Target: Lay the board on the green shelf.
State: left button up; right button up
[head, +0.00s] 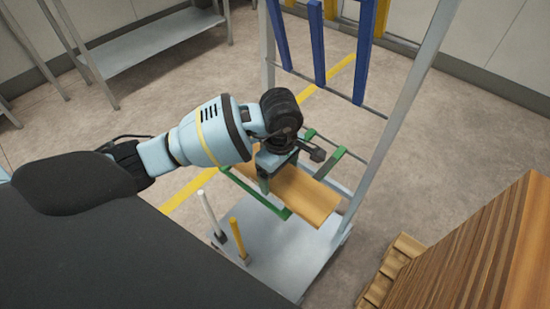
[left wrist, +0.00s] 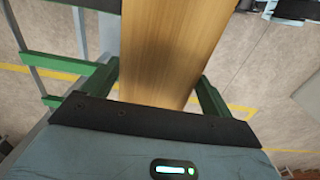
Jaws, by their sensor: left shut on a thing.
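The wooden board (head: 308,197) is flat-looking and light brown, at the green shelf (head: 262,194) of a grey rack. My left gripper (head: 267,182) is shut on the board near its left end in the head view. The board lies over the green bars; whether it touches them I cannot tell. In the left wrist view the board (left wrist: 168,50) runs up and away from the gripper, and a green shelf bar (left wrist: 58,62) shows at left. The gripper and wrist hide part of the shelf and board. My right gripper is not in view.
Blue uprights (head: 318,42) stand on the rack above and behind the shelf. A white post (head: 210,215) and a yellow post (head: 238,238) rise from the rack's grey base. A stack of boards (head: 485,255) stands at lower right. A grey table (head: 150,47) is at the back left.

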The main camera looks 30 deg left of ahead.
pick_arm(q)
jog(key=w+a, duration=0.1)
jog(key=w, duration=0.1)
jog(key=w+a, duration=0.4)
jog(key=shift+f, duration=0.4)
jog(key=shift+s+f, duration=0.1)
jog(key=shift+f, duration=1.55)
jog(key=shift+f, duration=0.1)
jog(key=o, duration=1)
jog(key=shift+f, duration=0.1)
jog(key=shift+o, duration=0.2)
notch_tip(320, 180, up, 12)
jog(key=shift+r, duration=0.2)
